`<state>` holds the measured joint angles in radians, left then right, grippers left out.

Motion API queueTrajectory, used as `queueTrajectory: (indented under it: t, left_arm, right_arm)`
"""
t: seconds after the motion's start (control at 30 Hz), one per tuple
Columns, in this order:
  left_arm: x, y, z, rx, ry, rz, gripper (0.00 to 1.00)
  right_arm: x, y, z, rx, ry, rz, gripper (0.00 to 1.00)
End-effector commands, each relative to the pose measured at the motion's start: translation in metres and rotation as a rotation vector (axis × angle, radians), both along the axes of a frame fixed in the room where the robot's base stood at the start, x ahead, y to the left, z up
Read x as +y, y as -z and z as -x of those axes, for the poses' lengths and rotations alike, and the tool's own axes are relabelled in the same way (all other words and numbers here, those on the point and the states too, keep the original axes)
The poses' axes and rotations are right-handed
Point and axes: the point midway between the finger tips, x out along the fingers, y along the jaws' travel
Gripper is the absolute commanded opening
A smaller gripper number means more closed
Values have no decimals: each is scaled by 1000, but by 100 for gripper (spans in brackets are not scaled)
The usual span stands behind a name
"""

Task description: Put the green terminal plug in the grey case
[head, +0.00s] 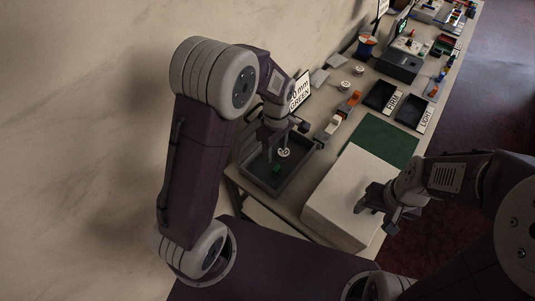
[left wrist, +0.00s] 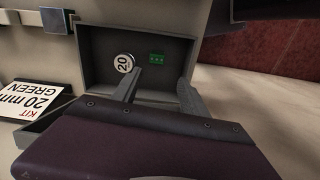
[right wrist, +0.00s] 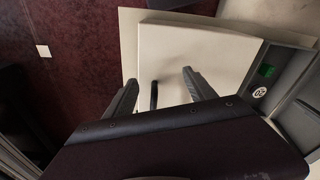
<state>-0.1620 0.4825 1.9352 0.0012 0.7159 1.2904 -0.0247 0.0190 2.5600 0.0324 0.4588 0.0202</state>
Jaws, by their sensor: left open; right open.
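The green terminal plug (head: 277,169) lies inside the grey case (head: 252,176), on its floor, beside a white round piece marked 20 (head: 284,153). In the left wrist view the plug (left wrist: 157,57) and the round piece (left wrist: 124,62) lie apart in the open case (left wrist: 95,45). My left gripper (head: 268,148) is open and empty above the case, its fingers pointing down toward the plug. The right wrist view also shows the plug (right wrist: 267,70). My right gripper (head: 377,205) is open and empty over the right side of the white box.
The large white box (head: 345,190) stands right of the case, with a green mat (head: 385,140) behind it. A sign reading 20 mm GREEN (left wrist: 35,100) stands by the case. Black trays labelled FIRM (head: 380,96) and LIGHT (head: 411,111) lie farther back. A wall bounds the left.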

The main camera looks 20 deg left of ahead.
Motion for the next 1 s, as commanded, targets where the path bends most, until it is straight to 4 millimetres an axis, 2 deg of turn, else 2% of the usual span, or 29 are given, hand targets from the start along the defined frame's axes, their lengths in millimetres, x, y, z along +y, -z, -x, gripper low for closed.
queueTrajectory:
  t: [0.13, 0.3, 0.43, 0.6, 1.0]
  left_arm:
    - [20, -14, 37, -32, 329, 2, 52]
    - [38, -21, 86, -73, 765, -17, 52]
    - [46, -21, 113, -90, 991, -37, 52]
    - [49, -21, 125, -97, 1103, -47, 52]
    - [48, -20, 125, -96, 1106, -47, 52]
  right_arm:
    - [0, 0, 0, 0, 0, 0, 64]
    - [0, 0, 0, 0, 0, 0, 64]
    - [0, 0, 0, 0, 0, 0, 64]
    - [0, 0, 0, 0, 0, 0, 64]
    - [0, 0, 0, 0, 0, 0, 64]
